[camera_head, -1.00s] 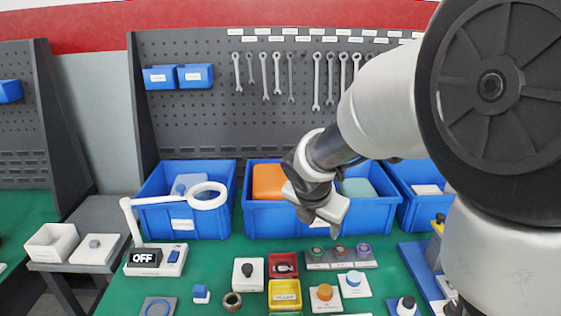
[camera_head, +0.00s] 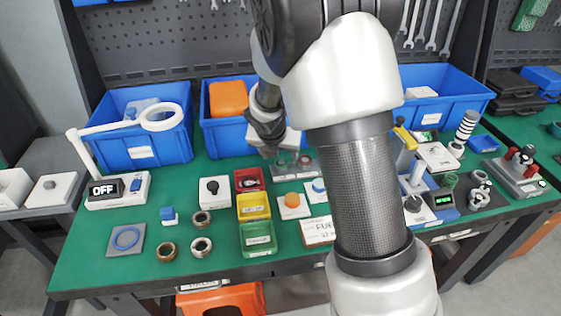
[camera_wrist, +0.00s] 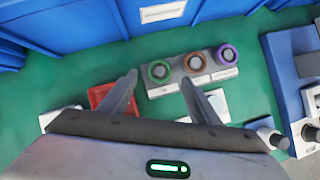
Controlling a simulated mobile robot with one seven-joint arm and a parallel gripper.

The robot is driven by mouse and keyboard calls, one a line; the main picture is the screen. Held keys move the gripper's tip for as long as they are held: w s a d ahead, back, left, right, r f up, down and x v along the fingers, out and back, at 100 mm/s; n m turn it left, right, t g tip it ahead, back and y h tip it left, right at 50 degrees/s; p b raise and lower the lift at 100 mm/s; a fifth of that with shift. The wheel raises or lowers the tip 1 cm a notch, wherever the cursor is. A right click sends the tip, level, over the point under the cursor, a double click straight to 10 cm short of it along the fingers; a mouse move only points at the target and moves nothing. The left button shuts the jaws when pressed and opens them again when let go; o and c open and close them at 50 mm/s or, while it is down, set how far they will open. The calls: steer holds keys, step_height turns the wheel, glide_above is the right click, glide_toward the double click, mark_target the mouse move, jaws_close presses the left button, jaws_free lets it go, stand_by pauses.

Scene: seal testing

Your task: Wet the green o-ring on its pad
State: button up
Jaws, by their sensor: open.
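The green o-ring (camera_wrist: 158,71) lies around a grey post on a light grey holder (camera_wrist: 190,88), at the left of a row with a brown ring (camera_wrist: 194,62) and a purple ring (camera_wrist: 227,55). My gripper (camera_wrist: 158,79) is open and empty. Its two fingers point toward the holder, one either side of the green o-ring in the wrist view; the height above it is unclear. In the head view my gripper (camera_head: 268,145) hangs over the holder's left end, and my arm hides part of the holder (camera_head: 308,166).
Red (camera_head: 249,180), yellow (camera_head: 253,206) and green (camera_head: 258,239) trays stand in front. A button with an orange top (camera_head: 292,200) is beside them. A grey pad (camera_head: 113,245) with a blue ring lies left. Blue bins (camera_head: 150,150) line the back.

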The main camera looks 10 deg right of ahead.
mark_target(282, 162)
steer(key=shift+x, duration=1.85)
steer(key=c, duration=1.1)
steer(key=o, duration=0.4)
steer(key=shift+c, duration=1.1)
